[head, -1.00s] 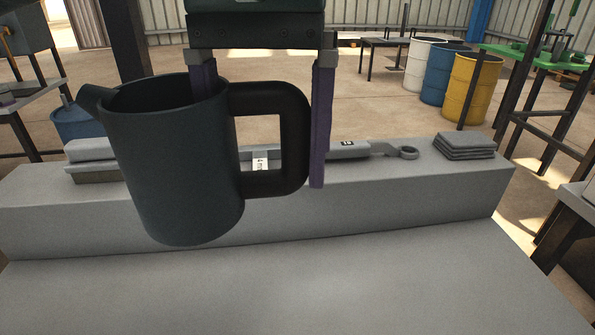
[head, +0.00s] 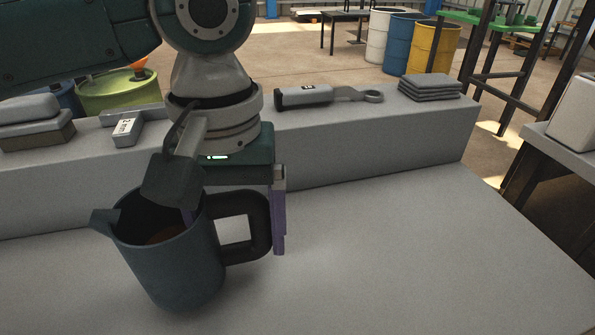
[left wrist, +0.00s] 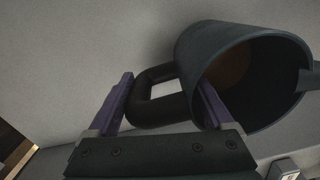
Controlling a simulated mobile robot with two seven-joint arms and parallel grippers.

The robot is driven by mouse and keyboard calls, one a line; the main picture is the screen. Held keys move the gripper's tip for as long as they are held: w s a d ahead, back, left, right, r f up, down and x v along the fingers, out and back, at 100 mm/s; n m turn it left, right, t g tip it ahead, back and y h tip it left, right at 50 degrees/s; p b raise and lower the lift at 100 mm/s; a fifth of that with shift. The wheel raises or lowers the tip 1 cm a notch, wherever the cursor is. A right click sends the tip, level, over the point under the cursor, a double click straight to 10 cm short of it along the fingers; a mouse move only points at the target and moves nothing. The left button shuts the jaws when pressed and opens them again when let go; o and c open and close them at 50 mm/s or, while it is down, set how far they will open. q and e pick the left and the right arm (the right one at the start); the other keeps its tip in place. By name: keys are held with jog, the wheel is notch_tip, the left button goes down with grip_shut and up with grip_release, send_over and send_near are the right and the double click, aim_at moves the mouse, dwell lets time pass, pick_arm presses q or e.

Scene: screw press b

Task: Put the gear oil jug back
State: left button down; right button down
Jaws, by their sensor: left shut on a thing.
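The gear oil jug (head: 172,265) is a dark blue-grey can with a spout at left and a thick black handle (head: 262,228) at right. It is low over the grey bench top (head: 400,240), slightly tilted; I cannot tell whether its base touches. Brownish liquid or bottom shows inside. My left gripper (head: 235,222) is shut on the jug, one purple finger at the mouth and the other outside the handle. In the left wrist view, the fingers (left wrist: 165,103) straddle the handle and near wall of the jug (left wrist: 247,75). My right gripper is not in view.
A raised grey ledge (head: 400,140) runs behind the bench top. On it are folded cloths (head: 430,87), a wrench-like tool (head: 330,96), a marked grey block (head: 127,130) and a stacked block (head: 37,125). The bench right of the jug is clear. Drums (head: 436,50) stand beyond.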

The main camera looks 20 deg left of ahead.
aim_at(232, 193)
pick_arm(q)
jog(key=shift+f, duration=1.25)
grip_release()
jog(key=shift+f, duration=0.15)
notch_tip(232, 193, up, 12)
jog(key=p, duration=0.3)
jog(key=shift+w+r, duration=0.1)
jog(key=shift+r, duration=0.1)
